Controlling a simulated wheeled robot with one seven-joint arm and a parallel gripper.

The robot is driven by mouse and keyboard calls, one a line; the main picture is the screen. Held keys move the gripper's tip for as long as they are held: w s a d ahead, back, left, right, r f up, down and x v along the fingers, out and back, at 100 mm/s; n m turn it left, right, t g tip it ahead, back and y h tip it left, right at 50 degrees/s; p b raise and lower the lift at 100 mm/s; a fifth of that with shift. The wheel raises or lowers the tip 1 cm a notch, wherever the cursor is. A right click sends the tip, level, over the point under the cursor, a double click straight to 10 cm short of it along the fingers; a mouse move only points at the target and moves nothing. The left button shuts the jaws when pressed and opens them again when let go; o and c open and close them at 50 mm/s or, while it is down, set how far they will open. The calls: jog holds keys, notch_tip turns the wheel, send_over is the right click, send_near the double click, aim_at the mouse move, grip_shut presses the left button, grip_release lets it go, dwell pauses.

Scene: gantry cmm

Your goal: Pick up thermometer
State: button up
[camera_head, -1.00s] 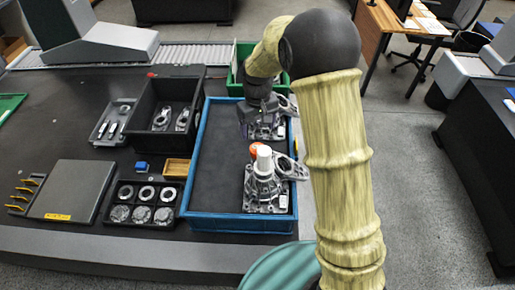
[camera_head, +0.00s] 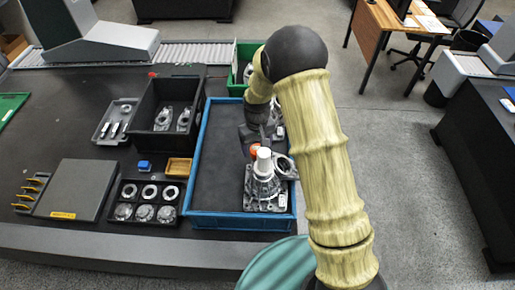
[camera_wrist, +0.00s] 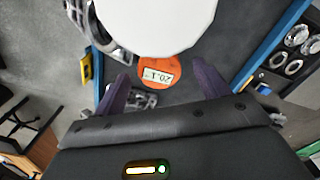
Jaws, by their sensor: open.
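The thermometer appears as an orange round thing with a small white display in the wrist view (camera_wrist: 160,72). In the head view its orange edge (camera_head: 255,149) shows just behind a white-topped cylinder (camera_head: 264,159) on a grey metal casting. My gripper (camera_wrist: 160,70) is open, with its two purple fingers on either side of the thermometer in the picture. I cannot tell how far above it the fingertips are. In the head view my gripper (camera_head: 250,138) is just behind the thermometer, partly hidden by my arm.
The blue-rimmed tray (camera_head: 238,222) holds the castings; its left part is bare. The white cylinder (camera_wrist: 155,18) stands close beyond the fingertips in the wrist view. A black bin (camera_head: 149,143) and a small wooden box (camera_head: 179,167) stand left of the tray.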

aim_at(257, 148)
jog(key=shift+f, duration=0.85)
jog(key=c, duration=1.2)
jog(key=shift+r, duration=0.1)
notch_tip(257, 148, up, 10)
jog(key=b, duration=0.3)
